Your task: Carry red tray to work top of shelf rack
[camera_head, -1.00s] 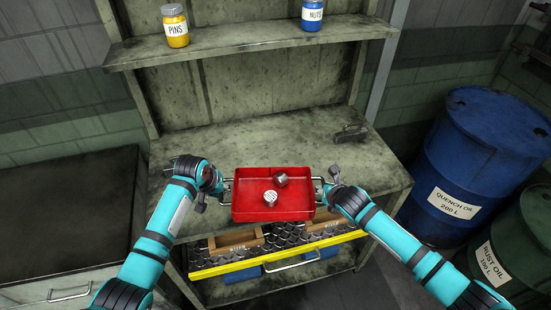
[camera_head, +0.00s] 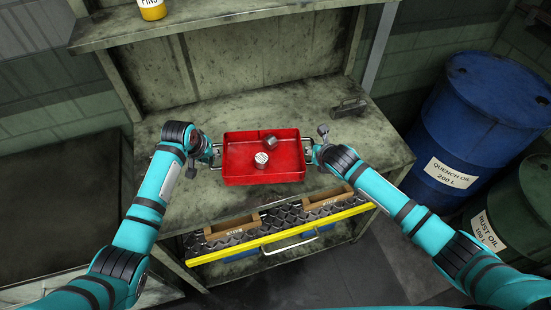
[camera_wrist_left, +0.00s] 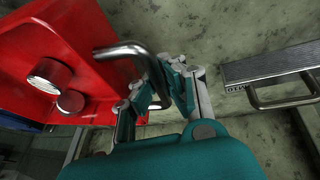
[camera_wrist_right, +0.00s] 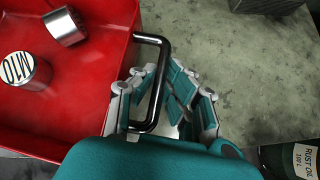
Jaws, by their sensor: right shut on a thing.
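The red tray (camera_head: 235,180) is level over the front part of the work top (camera_head: 230,115) of the shelf rack; I cannot tell whether it touches it. Two metal pieces lie in it, one (camera_head: 261,160) with a white marked top, the other (camera_head: 269,142) on its side. My left gripper (camera_head: 213,155) is shut on the tray's left handle, which also shows in the left wrist view (camera_wrist_left: 125,50). My right gripper (camera_wrist_right: 160,98) is shut on the right handle (camera_wrist_right: 165,60) in the right wrist view.
A grey metal block with a handle (camera_head: 349,108) stands on the work top, right of the tray. A yellow-edged drawer (camera_head: 225,254) with wooden boxes is below. A yellow jar (camera_head: 152,10) is on the upper shelf. Blue (camera_head: 475,125) and green drums stand at right.

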